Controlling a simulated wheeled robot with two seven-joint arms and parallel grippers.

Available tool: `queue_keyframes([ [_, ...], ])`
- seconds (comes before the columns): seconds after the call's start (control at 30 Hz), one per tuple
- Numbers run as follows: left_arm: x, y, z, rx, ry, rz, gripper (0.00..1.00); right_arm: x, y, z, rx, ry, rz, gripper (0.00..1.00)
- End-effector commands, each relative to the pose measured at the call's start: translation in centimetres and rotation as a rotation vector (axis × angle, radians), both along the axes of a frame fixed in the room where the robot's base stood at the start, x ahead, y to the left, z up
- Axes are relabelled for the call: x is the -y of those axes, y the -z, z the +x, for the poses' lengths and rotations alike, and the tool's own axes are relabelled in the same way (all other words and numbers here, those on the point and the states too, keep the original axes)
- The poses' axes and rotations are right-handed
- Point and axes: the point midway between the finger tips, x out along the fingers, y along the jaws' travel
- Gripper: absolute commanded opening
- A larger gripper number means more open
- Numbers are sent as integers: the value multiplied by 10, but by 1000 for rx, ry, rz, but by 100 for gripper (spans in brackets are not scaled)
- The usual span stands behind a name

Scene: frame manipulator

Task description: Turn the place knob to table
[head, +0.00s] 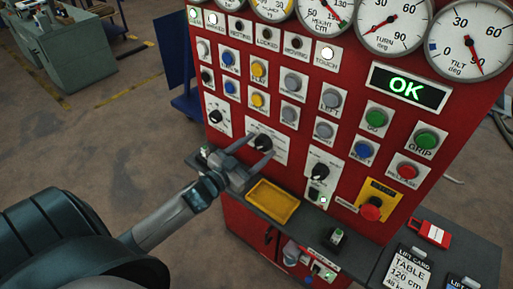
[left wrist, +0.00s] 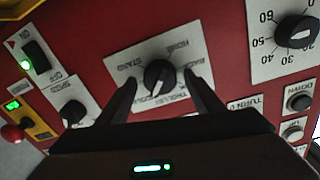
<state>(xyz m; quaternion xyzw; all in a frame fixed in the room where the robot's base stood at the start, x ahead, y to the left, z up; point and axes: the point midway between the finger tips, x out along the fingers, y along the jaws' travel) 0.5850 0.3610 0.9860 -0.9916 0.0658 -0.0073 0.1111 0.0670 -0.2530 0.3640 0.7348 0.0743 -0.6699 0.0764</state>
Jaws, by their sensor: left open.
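The place knob (head: 262,142) is a black knob on a white plate in the red panel. In the left wrist view the knob (left wrist: 159,77) sits in the middle of its tilted plate (left wrist: 118,66), with several printed words around it. Its white mark faces the lower edge of the picture; which word it marks I cannot tell. My left gripper (head: 260,147) is open in front of the panel, its fingers on either side of the knob. In the left wrist view the fingertips (left wrist: 161,82) flank the knob with visible gaps. My right gripper is out of view.
A green OK display (head: 408,87) is lit below the dials. Other knobs (head: 320,172) and several buttons surround the place plate. A red emergency button (head: 371,209) sits lower right. A yellow tray (head: 272,203) lies on the ledge below my gripper; cards (head: 408,270) lie further right.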

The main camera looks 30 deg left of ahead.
Motion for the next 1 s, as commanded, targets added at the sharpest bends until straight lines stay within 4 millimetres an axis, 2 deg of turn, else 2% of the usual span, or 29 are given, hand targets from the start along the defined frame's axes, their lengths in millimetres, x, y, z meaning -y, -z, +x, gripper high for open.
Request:
queue_keyframes([
  [0.03,0,0,0,0,0,0,53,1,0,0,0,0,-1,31],
  [0.17,0,0,0,0,0,0,22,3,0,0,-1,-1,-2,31],
  [0.2,0,0,0,0,0,0,19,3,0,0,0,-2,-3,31],
  [0.67,0,-1,0,5,1,71,19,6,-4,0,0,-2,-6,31],
  [1.0,1,-2,0,22,0,294,19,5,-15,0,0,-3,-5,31],
])
